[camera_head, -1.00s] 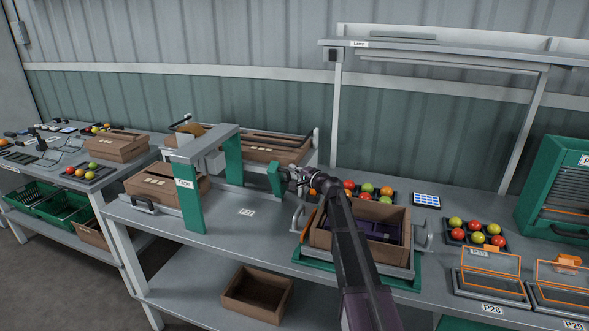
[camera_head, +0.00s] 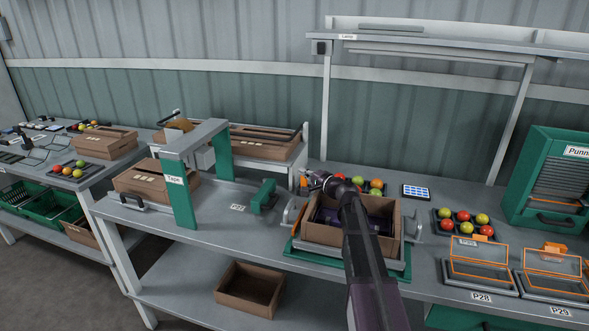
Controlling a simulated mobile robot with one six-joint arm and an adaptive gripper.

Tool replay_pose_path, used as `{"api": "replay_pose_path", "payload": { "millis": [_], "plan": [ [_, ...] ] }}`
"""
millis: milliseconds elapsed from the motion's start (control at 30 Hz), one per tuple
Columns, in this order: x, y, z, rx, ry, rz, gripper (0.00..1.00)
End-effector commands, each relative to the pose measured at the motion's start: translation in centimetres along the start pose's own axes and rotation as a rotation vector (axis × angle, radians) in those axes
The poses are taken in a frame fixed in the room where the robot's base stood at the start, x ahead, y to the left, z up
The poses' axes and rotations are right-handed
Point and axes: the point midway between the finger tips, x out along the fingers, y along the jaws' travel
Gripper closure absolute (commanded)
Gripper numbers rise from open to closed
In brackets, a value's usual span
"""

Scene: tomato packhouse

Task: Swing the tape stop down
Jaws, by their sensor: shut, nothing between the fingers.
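The tape stop is a green arm (camera_head: 264,196) on the grey bench, right of the tape machine. It lies low, with its length along the bench top. The tape machine (camera_head: 179,180) is a grey and green arch with a "Tape" label. My gripper (camera_head: 308,180) is shut and empty, small in view, above the bench right of the stop and apart from it. My arm reaches in from the lower right and hides part of the box behind it.
A brown box (camera_head: 315,234) sits on a green-edged stand right of the stop. Another brown box (camera_head: 138,180) stands left of the machine. Tomato trays and a keypad (camera_head: 416,192) lie to the right. The bench by label P27 is clear.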

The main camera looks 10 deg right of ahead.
Motion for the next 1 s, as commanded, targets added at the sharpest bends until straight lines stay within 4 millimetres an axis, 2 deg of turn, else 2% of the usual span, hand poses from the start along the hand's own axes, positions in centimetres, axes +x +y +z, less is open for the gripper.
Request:
{"api": "replay_pose_path", "payload": {
  "millis": [100,267,733,1000],
  "plan": [
    [-1.4,0.0,0.1,0.000,0.000,0.000,1.00],
    [-2.2,0.0,0.0,0.000,0.000,0.000,1.00],
    [-2.3,-0.2,0.0,0.000,0.000,0.000,1.00],
    [-2.2,-2.2,0.0,0.000,0.000,0.000,1.00]
  ]
}}
